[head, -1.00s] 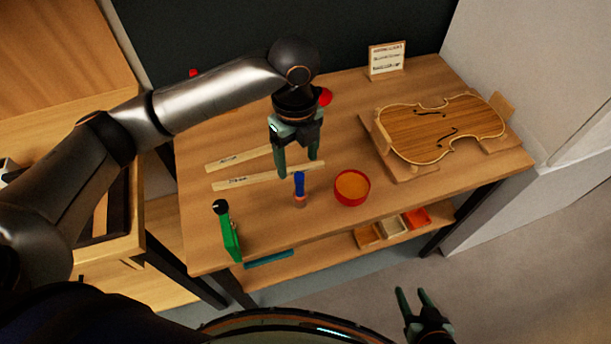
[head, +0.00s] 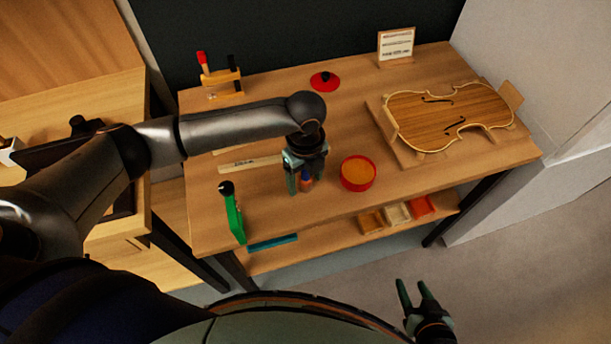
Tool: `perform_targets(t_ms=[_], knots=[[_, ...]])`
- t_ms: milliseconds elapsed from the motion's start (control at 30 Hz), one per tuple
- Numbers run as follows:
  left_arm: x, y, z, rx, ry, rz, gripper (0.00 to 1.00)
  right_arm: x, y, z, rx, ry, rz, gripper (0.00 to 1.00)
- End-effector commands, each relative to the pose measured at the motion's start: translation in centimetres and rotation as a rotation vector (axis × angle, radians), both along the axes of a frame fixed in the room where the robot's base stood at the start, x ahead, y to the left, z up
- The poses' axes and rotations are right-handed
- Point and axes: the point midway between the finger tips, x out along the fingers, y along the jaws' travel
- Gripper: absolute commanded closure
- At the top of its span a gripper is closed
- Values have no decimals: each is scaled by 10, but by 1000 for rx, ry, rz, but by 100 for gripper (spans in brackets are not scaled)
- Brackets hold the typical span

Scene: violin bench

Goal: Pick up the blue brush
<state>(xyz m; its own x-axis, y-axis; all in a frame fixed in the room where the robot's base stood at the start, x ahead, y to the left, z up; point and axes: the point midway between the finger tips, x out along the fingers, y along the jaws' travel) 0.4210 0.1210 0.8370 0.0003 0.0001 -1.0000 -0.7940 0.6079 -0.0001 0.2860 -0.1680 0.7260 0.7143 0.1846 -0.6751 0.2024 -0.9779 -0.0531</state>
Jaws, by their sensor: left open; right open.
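The blue brush (head: 306,184) stands upright on the bench near its front edge, just left of the red bowl. My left gripper (head: 300,190) comes down over it from above, with its open fingers on either side of the brush. The fingers and palm hide most of the brush, and I cannot tell whether they touch it. My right gripper (head: 417,294) is open and empty, low at the right, over the floor in front of the bench.
A red bowl with orange contents (head: 357,173) stands close to the right of the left gripper. A violin body (head: 450,118) lies in a cradle at the right. A red lid (head: 324,82) lies behind.

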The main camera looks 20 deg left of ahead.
Motion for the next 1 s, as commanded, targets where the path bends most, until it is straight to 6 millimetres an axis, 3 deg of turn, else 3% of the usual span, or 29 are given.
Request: perform_targets(t_ms=[167, 800, 1000], knots=[[0, 0, 0, 0, 0, 0, 26, 0, 0, 0, 0, -1, 0, 50], [0, 0, 1, 1, -1, 1, 97, 1, 0, 1, 0, -2, 0, 50], [0, 0, 1, 0, -1, 1, 100, 1, 0, 1, 0, -2, 0, 50]])
